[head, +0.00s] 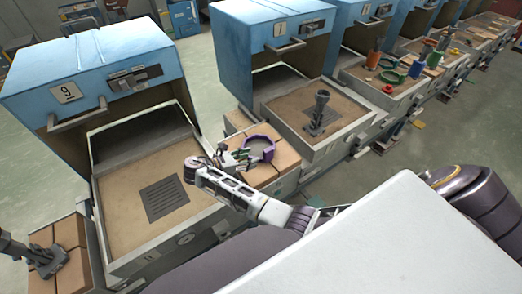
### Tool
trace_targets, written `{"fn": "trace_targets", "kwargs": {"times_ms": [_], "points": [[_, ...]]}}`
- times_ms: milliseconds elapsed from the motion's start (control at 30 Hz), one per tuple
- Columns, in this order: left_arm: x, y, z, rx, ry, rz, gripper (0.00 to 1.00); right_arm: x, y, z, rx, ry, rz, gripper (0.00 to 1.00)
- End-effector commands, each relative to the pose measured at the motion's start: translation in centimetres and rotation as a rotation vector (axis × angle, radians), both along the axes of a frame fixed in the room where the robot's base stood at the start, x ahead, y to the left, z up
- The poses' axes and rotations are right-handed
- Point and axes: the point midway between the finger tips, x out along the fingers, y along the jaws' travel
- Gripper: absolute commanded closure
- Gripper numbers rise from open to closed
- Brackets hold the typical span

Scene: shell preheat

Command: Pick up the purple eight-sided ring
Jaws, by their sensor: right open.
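The purple eight-sided ring (259,149) lies on a wooden-topped block between two blue-hooded stations, near the middle of the head view. My right gripper (240,158) is open at the left side of the ring, its fingers close to the ring's near-left edge. I cannot tell whether a finger touches the ring. The white and dark right arm runs from the lower right up to the gripper. My left gripper does not show.
A blue station marked 9 (95,62) stands at left with an open tray and a dark grate (164,198). A grey upright fitting (319,112) stands on the tray behind right. Another grey fitting (50,258) is at lower left. Several coloured parts lie farther right.

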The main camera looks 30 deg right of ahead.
Motion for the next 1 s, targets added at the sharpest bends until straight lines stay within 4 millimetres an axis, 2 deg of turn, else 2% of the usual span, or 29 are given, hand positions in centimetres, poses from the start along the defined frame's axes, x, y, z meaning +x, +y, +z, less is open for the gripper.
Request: {"fn": "trace_targets", "kwargs": {"times_ms": [200,400,1000], "points": [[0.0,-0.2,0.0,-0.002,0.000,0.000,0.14,0.2,-2.8,-1.1,-0.001,0.000,0.000,0.54],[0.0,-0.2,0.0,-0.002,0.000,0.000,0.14,0.4,-4.7,-1.9,0.000,0.000,0.000,0.54],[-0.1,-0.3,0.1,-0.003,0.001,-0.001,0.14,0.4,-5.8,-2.2,-0.001,0.000,-0.001,0.54]]}}
